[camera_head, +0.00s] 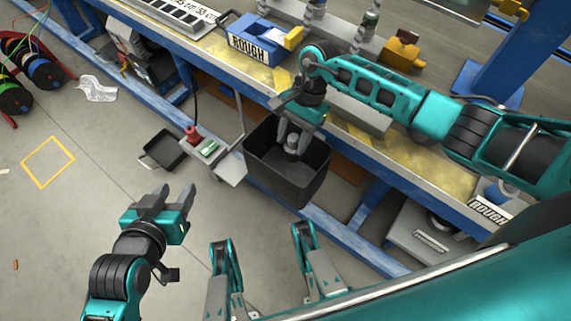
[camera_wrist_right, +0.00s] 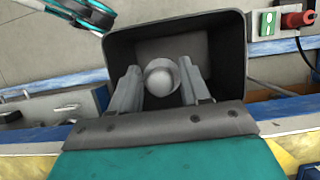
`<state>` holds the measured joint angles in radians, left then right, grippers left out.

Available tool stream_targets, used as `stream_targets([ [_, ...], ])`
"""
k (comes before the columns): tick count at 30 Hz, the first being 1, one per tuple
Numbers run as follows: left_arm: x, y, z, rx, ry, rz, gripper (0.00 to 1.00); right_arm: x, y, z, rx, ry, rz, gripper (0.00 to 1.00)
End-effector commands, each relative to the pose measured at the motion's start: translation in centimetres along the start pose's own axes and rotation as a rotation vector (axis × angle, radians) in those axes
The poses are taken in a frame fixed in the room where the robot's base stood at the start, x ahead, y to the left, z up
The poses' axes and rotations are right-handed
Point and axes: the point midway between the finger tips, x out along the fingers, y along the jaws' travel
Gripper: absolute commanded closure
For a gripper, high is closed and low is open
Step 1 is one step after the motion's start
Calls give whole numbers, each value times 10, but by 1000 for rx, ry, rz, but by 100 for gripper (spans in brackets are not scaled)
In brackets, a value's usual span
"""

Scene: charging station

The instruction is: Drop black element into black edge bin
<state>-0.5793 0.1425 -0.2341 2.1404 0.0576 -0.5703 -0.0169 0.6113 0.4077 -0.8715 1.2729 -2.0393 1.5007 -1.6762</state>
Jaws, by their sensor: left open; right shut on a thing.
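The black edge bin (camera_head: 298,188) hangs at the near side of the workbench, open at the top; it also shows in the right wrist view (camera_wrist_right: 232,48). My right gripper (camera_head: 291,146) points down over the bin's opening. It is shut on a small element (camera_wrist_right: 162,77) with a rounded end, which looks grey in the right wrist view. The fingers stand on both sides of the element, and the bin's floor shows behind it. How deep the element sits relative to the rim is hard to tell. My left gripper (camera_head: 174,192) is open and empty, over the floor left of the bin.
A blue box marked ROUGH (camera_head: 254,42) stands on the workbench (camera_head: 228,54). A control box with a red knob (camera_head: 193,134) is left of the bin. A black tray (camera_head: 162,149) lies further left. Cable reels (camera_head: 40,72) stand at far left. The floor around my left gripper is clear.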

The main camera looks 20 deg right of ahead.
Motion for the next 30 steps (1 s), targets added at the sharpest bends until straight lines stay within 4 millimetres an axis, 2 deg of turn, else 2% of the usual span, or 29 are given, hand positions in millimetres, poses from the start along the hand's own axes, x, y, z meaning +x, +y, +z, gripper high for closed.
stream_targets([
  [7, 0, 1, -2, 1, 4, 3, 53, 1, 0, 0, 0, 0, -1, 83],
  [8, 0, 1, -2, 1, 4, 3, 53, 1, 0, 0, 0, 0, -1, 52],
  [17, 1, -1, -3, 0, 8, -2, 53, 1, 0, 0, 0, -1, 0, 24],
  [25, 0, -2, -4, -1, 9, -5, 53, -2, 0, 0, 0, 0, -1, 24],
  [30, -3, -2, -8, -1, 11, -7, 53, -23, -1, 0, 0, 3, -2, 24],
])
